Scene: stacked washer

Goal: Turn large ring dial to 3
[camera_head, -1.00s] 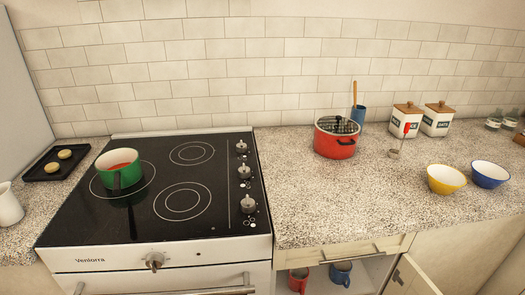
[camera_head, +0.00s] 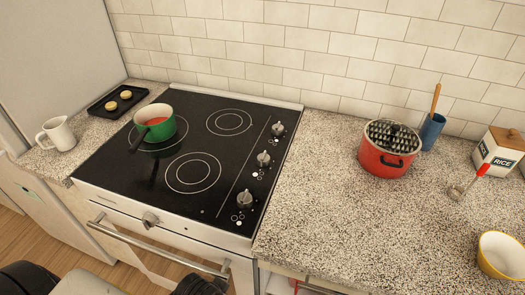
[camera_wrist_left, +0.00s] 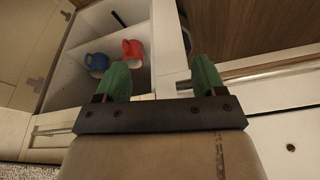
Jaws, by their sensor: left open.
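The black glass stovetop (camera_head: 110,168) has three silver dials down its right side: a far dial (camera_head: 279,128), a middle dial (camera_head: 263,158) and a near dial (camera_head: 245,199). Small ring markings sit beside them, too small to read, so I cannot tell which is the large ring dial or its setting. Another dial (camera_head: 150,220) is on the stove's front. A green pot (camera_head: 160,125) with red contents sits on the left ring. My left gripper (camera_wrist_left: 162,78) has green fingers spread apart and empty, away from the dials. My right gripper is not seen.
A white mug (camera_head: 59,134) and black tray (camera_head: 112,104) are at the left. An oven handle (camera_head: 150,248) juts out in front.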

